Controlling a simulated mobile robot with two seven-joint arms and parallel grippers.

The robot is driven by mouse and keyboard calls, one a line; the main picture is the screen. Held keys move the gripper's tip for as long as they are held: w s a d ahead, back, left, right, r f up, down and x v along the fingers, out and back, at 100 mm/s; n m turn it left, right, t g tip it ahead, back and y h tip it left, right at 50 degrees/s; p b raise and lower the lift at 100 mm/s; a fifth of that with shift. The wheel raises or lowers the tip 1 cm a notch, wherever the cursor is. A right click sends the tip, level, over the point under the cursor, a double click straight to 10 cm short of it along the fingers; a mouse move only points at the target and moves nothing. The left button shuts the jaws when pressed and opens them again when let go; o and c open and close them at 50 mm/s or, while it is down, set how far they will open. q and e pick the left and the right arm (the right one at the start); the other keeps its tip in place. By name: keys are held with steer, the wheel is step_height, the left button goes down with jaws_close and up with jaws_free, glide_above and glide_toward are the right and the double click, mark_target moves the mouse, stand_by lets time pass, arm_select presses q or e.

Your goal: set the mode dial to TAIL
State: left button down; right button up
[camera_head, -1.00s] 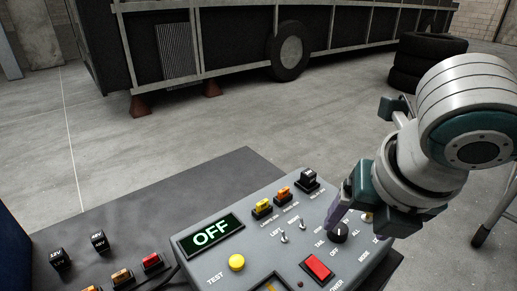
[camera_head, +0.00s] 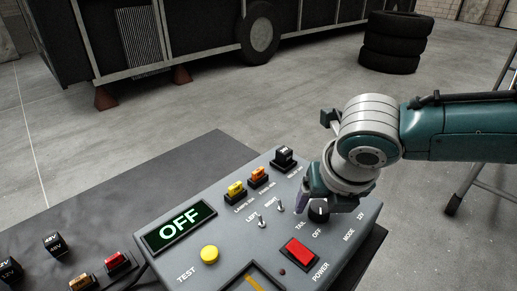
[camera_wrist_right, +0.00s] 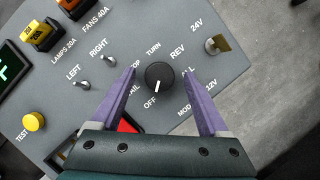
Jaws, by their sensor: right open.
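The mode dial (camera_head: 319,213) is a round black knob on the grey control panel. In the right wrist view the dial (camera_wrist_right: 159,76) has its white mark pointing down at the OFF label, with TAIL to the left of that, partly hidden by a finger. My right gripper (camera_wrist_right: 160,73) is open, with one purple finger on each side of the dial and gaps between; I cannot tell how far above the panel the tips are. In the head view my right gripper (camera_head: 308,203) covers part of the dial's surroundings. The panel display (camera_head: 180,226) reads OFF. My left gripper is not in view.
Close to the dial are the LEFT and RIGHT toggles (camera_head: 263,221), a red power switch (camera_head: 299,254) and a key-like brass piece (camera_wrist_right: 217,44) near 24V. A yellow test button (camera_head: 209,255) and coloured fuses (camera_head: 235,190) sit further left.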

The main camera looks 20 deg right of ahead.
steer(key=shift+c, duration=0.2)
jaws_close()
stand_by(0.5)
